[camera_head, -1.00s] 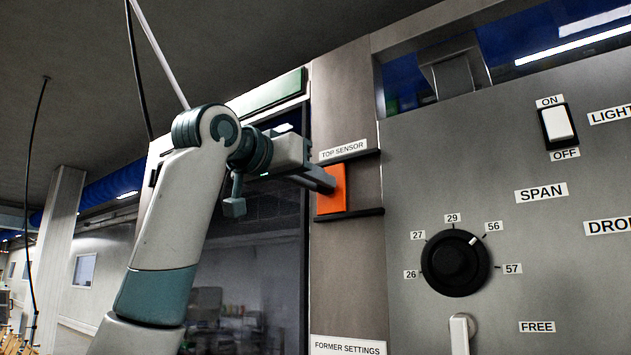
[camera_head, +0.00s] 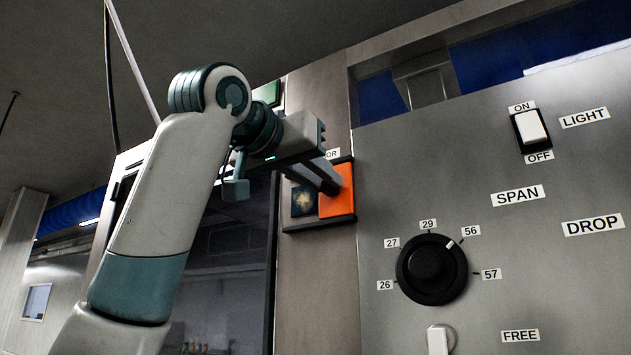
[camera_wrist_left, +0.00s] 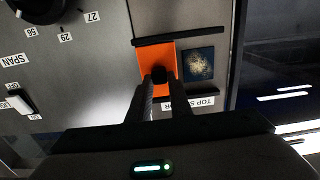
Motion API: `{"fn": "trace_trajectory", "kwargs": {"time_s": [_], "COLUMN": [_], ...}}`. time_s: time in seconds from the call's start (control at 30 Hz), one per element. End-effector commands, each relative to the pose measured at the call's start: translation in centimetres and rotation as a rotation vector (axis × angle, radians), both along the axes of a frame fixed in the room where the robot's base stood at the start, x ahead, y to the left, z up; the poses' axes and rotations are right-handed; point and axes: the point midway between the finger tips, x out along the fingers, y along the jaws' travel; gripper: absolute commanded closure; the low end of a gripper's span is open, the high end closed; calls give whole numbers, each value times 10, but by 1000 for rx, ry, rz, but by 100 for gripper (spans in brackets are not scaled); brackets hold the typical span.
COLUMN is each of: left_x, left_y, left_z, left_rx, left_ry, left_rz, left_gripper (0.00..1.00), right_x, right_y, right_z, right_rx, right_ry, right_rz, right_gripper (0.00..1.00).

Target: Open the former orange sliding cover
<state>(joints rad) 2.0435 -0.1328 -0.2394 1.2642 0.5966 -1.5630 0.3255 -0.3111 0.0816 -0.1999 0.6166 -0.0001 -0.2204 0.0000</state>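The orange sliding cover (camera_head: 339,201) sits between dark rails on the metal column, at the right end of its track. Left of it, a dark square window with a gold speckled pattern (camera_head: 304,200) is uncovered. My left gripper (camera_head: 331,184) reaches the cover from the left, fingertips at its face. In the left wrist view its fingers (camera_wrist_left: 162,80) stand on either side of a small dark knob on the orange cover (camera_wrist_left: 155,53) and appear closed on it. The speckled window (camera_wrist_left: 199,66) shows beside it there. My right gripper is not in view.
Right of the column is a grey panel with a black span dial (camera_head: 431,269), a white light switch (camera_head: 531,127) and a lever (camera_head: 438,341). A dark glass door (camera_head: 235,245) lies left of the column. My left arm covers part of the TOP SENSOR label.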

Motion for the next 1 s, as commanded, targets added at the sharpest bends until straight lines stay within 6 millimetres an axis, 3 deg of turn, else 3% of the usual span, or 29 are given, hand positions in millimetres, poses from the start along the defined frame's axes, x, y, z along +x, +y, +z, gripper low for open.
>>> {"fn": "trace_trajectory", "kwargs": {"time_s": [0.03,0.1,0.57,0.77,1.0], "left_x": [0,0,-5,-23,-60], "left_y": [0,1,5,18,45], "left_z": [0,0,-1,-3,-4], "left_rx": [-2,-1,-2,-2,-2], "left_ry": [-1,0,-1,-3,-5], "left_rz": [0,0,2,1,1], "left_gripper": [72,62,62,62,62], "right_x": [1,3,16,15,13], "right_y": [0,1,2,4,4], "right_z": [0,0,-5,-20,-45], "right_rx": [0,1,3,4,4], "right_ry": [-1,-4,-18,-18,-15], "right_rz": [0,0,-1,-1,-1], "right_gripper": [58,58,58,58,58]}}
